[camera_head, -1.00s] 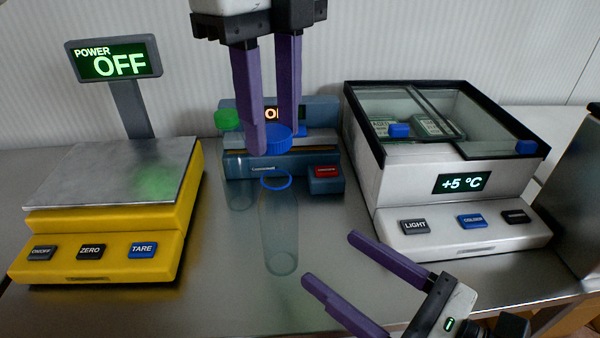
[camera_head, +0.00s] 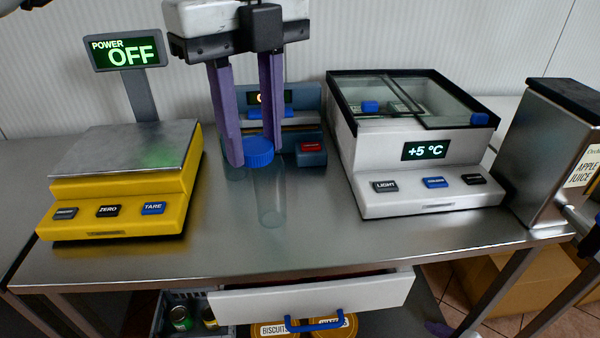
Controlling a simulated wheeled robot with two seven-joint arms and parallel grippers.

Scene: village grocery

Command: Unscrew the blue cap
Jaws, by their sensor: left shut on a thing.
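The blue cap (camera_head: 259,153) sits between the purple fingers of my left gripper (camera_head: 256,157), which is shut on it. A clear bottle (camera_head: 270,205) stands upright on the steel table, directly below and slightly right of the cap in the head view. The cap covers the bottle's mouth from this angle, so I cannot tell whether the two touch.
A yellow scale (camera_head: 120,215) stands left, and a blue device (camera_head: 310,125) stands behind the bottle. A white cooler (camera_head: 420,175) and a steel juice dispenser (camera_head: 548,150) stand right. A white drawer (camera_head: 320,297) juts out below. The table front is clear.

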